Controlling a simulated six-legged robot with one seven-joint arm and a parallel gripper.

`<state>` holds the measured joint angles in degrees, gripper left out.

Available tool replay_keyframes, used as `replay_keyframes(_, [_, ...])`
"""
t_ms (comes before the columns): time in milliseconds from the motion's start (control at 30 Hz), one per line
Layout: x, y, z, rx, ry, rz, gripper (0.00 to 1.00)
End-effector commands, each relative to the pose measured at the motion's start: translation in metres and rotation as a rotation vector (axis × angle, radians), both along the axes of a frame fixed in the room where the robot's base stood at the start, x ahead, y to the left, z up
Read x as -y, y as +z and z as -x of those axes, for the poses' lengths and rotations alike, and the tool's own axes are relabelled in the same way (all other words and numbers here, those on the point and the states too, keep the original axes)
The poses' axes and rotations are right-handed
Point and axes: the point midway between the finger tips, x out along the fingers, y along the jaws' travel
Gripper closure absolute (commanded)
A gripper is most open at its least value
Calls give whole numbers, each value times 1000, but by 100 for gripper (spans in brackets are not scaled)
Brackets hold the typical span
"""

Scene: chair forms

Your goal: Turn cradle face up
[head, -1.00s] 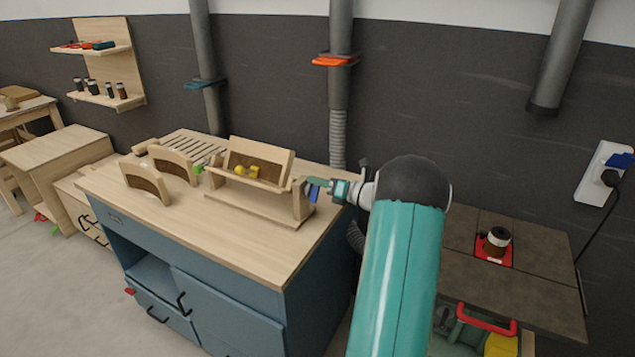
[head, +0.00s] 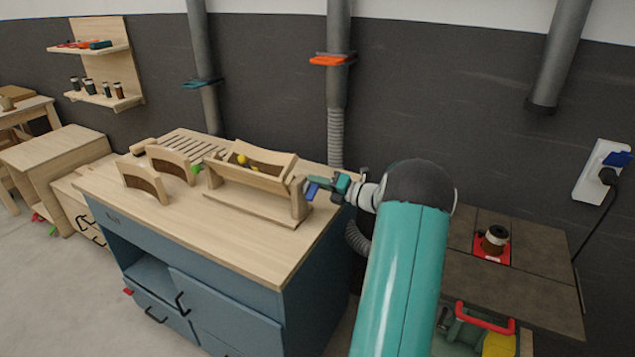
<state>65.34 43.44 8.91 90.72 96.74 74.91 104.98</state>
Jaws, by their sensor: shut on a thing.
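The wooden cradle (head: 252,177) hangs between two end posts of a wooden stand on the workbench. It is a trough, tilted, with its open side now facing mostly upward and yellow pieces (head: 242,159) showing inside. My gripper (head: 311,188) is at the right end of the stand, beside the right post (head: 299,199). It is shut on a small part at that end; the part is mostly hidden by the fingers, so I cannot tell its shape. My teal arm reaches in from the lower right.
The blue workbench (head: 240,249) has free top surface in front of the stand. Two curved wooden forms (head: 143,183) stand left of it, with a slatted rack behind. A grey duct (head: 337,90) runs down the wall behind. A dark table (head: 535,262) with a spool is at right.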

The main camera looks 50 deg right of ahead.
Motion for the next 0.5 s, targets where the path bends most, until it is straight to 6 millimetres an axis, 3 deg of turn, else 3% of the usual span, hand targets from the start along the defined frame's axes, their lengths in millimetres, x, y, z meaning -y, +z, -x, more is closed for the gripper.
replay_keyframes(33, [-5,-10,2,-20,11,-33,100])
replay_keyframes(500, [-3,-14,1,-82,15,-258,100])
